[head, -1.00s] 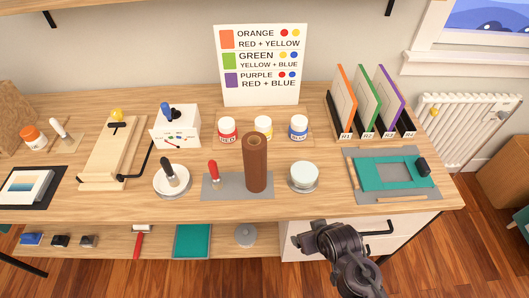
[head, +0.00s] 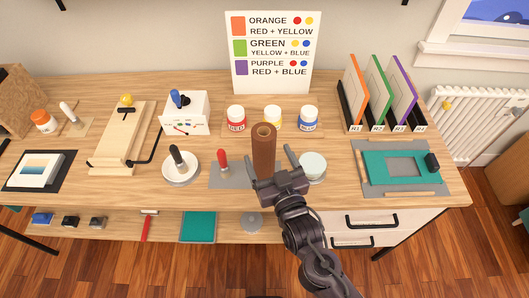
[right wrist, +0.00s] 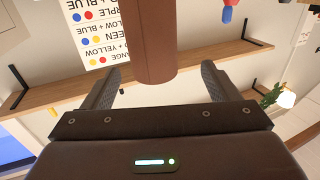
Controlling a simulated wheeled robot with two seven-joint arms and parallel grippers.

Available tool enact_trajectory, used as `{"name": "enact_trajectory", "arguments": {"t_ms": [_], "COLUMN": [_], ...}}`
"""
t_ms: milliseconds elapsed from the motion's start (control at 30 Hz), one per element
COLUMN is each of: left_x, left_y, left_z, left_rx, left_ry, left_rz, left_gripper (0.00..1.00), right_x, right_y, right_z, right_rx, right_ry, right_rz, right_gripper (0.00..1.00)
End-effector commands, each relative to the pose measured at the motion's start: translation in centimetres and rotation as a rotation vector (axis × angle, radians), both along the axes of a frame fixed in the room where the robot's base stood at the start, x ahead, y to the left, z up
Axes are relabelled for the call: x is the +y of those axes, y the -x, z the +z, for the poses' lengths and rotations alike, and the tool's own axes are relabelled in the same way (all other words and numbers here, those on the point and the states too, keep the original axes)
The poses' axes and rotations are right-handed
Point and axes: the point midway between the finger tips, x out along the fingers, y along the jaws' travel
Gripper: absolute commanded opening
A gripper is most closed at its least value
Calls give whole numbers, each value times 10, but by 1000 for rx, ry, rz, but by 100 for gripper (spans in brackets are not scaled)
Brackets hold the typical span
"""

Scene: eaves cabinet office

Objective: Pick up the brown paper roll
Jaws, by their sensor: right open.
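In the right wrist view the roll (right wrist: 148,40) shows between and beyond the two fingertips, with a gap on each side. The roll's base is hidden behind the gripper in the head view. My left gripper is in neither view.
A red-handled tool (head: 223,162) lies left of the roll, and a pale round-lidded container (head: 313,165) stands close on its right. Red, yellow and blue jars (head: 236,118) stand behind. A teal frame (head: 400,168) lies further right.

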Motion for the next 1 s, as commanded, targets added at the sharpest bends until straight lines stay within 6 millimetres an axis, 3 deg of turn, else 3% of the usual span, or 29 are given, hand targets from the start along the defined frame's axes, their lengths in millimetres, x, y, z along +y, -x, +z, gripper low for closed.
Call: {"name": "enact_trajectory", "arguments": {"t_ms": [433,767,1000], "left_x": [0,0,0], "left_y": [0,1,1], "left_z": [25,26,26], "left_rx": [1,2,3], "left_ry": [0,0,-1], "left_rz": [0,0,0], "left_gripper": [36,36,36], "right_x": [12,14,14], "right_y": [-59,-67,-67], "right_z": [4,1,1], "right_rx": [1,3,3], "right_ry": [-1,0,0], "right_rz": [0,0,0], "right_gripper": [82,82,52]}}
